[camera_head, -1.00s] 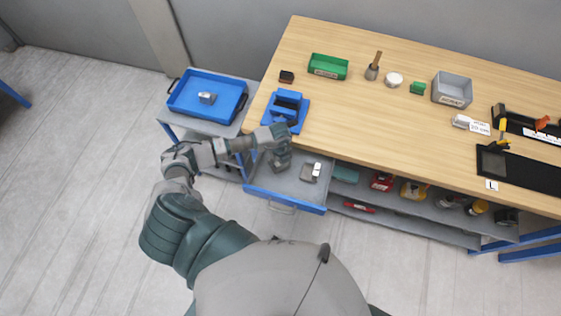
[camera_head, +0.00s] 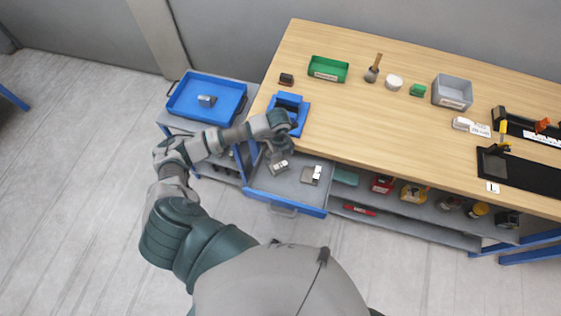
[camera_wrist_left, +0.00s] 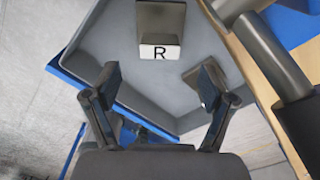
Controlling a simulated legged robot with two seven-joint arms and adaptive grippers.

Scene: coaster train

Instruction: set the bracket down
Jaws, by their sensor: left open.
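A grey bracket with a white label reading R (camera_wrist_left: 160,28) lies on the floor of the open grey drawer (camera_head: 258,180). It also shows in the head view (camera_head: 308,174). Another small grey metal piece (camera_head: 206,101) lies in the blue tray (camera_head: 180,105). My right gripper is not in view.
The wooden bench (camera_head: 400,135) stands above and behind the drawer. A blue fixture (camera_head: 302,112) sits near its left end, close to my left wrist. A shelf (camera_head: 420,203) with several tools lies right of the drawer. Open floor lies in front.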

